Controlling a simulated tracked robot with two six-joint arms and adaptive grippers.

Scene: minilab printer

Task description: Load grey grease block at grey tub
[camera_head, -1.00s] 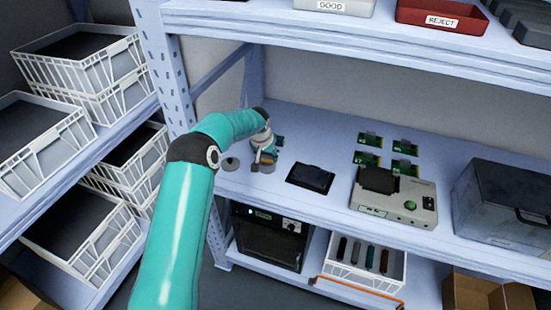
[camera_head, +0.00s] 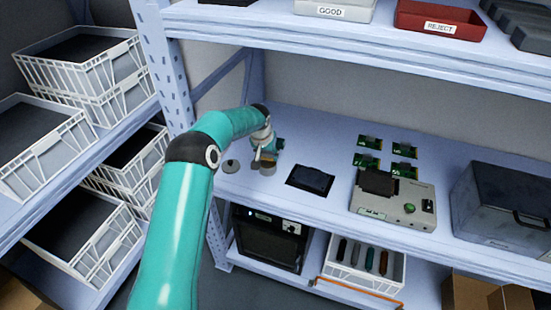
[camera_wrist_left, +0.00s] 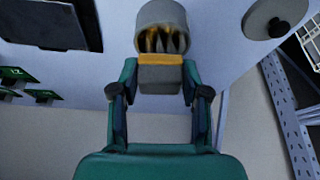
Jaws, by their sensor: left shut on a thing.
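My left gripper (camera_wrist_left: 160,82) is shut on the grey grease block (camera_wrist_left: 160,74), with one finger on each side. The block has an orange band, and dark and golden strips reach from it towards the grey tub (camera_wrist_left: 160,14). In the left wrist view the strips overlap the tub's mouth; I cannot tell whether they touch inside. In the head view the tub (camera_head: 267,169) stands on the shelf, right below my left gripper (camera_head: 264,154), which partly hides it. My right gripper is not in view.
A round grey lid (camera_head: 231,166) lies left of the tub. A black tray (camera_head: 310,179) lies to its right, then a grey device (camera_head: 395,203) with several green boards (camera_head: 367,159) behind it. A metal case (camera_head: 503,205) stands far right. The upper shelf edge (camera_head: 370,50) overhangs.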

